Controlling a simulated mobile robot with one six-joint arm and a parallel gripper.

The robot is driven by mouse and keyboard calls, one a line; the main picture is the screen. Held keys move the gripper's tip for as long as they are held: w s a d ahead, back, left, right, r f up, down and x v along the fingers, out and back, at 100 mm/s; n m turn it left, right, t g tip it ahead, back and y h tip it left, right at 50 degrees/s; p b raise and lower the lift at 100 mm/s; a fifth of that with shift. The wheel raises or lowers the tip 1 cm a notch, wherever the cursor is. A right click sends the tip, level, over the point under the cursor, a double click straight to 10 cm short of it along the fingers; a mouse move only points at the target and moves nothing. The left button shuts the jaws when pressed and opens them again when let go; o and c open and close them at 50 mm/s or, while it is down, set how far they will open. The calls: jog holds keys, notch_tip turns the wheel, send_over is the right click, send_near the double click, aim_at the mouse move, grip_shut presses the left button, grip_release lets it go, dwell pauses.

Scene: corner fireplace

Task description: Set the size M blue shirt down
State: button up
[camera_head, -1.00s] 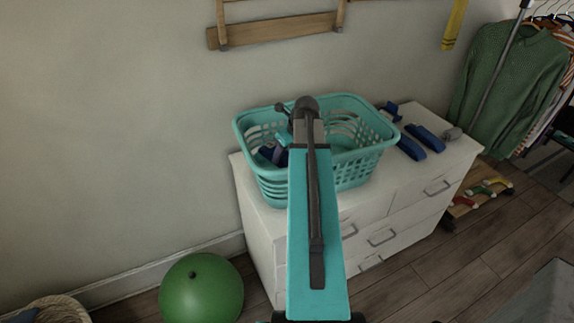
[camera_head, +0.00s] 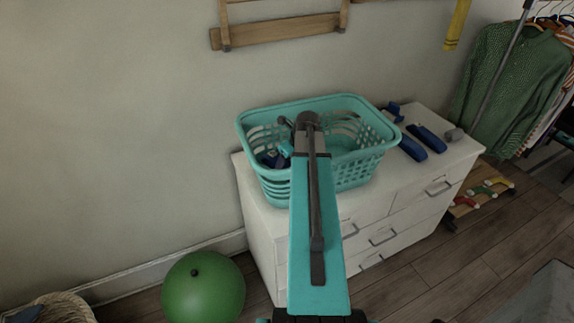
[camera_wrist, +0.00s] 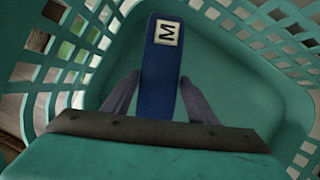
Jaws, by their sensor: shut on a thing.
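The size M blue shirt (camera_wrist: 160,75) is a narrow folded dark blue bundle with a white M label, seen in the wrist view. My gripper (camera_wrist: 160,78) is shut on it, one finger at each side. The shirt is inside the teal laundry basket (camera_wrist: 280,90), over its floor; I cannot tell whether it touches the floor. In the head view the basket (camera_head: 372,160) stands on a white dresser (camera_head: 262,232). My gripper (camera_head: 278,155) reaches into its left part, and my arm hides part of the basket and shirt.
A wooden rack (camera_head: 280,31) hangs on the wall above. A green ball (camera_head: 203,290) is on the floor, and a clothes rack with a green sweater (camera_head: 505,85) stands right.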

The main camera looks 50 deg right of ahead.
jog(key=shift+f, duration=0.65)
jog(key=shift+f, duration=0.6)
jog(key=o, duration=1.2)
jog(key=shift+c, duration=0.2)
jog(key=shift+r, duration=0.1)
jog(key=shift+r, duration=0.55)
jog(key=b+v, duration=0.2)
jog(key=v, duration=1)
